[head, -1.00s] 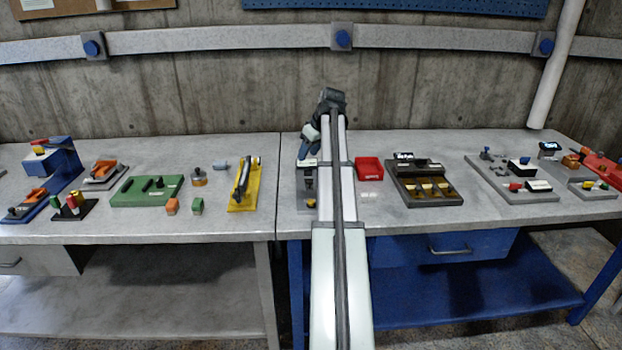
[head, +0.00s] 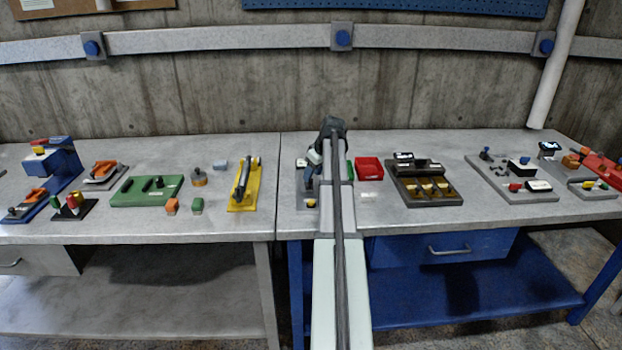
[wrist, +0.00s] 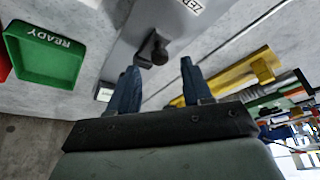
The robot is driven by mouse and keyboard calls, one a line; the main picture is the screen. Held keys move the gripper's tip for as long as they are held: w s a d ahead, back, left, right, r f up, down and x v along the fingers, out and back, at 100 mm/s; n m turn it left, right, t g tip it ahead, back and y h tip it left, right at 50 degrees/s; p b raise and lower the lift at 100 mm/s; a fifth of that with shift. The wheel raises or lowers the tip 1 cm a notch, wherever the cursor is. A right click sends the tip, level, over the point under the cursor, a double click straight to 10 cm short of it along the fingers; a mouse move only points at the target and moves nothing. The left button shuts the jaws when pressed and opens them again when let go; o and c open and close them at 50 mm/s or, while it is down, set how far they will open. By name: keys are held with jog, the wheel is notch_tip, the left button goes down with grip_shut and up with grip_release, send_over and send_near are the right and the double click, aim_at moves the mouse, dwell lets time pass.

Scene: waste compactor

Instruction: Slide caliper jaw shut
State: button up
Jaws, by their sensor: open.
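The caliper fixture appears to be a grey plate (head: 302,203), partly hidden behind my arm in the head view. In the wrist view the grey plate (wrist: 128,45) carries a dark knob (wrist: 154,48) and a white label whose visible letters begin "ZE". My gripper (wrist: 158,75) is open, with its two blue fingers apart. The knob shows in the gap just beyond the fingertips, and nothing is held. In the head view my gripper (head: 313,166) is low over the plate; its fingertips are hard to make out. The caliper jaw itself is not clearly visible.
A green tray marked READY (wrist: 45,60) lies left of the plate in the wrist view. A red tray (head: 369,169) stands right of my arm in the head view. A yellow fixture (head: 245,190) stands to the left, with bare bench between.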

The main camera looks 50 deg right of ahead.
jog(key=shift+x, duration=1.5)
grip_shut()
jog(key=shift+w+d, duration=0.1)
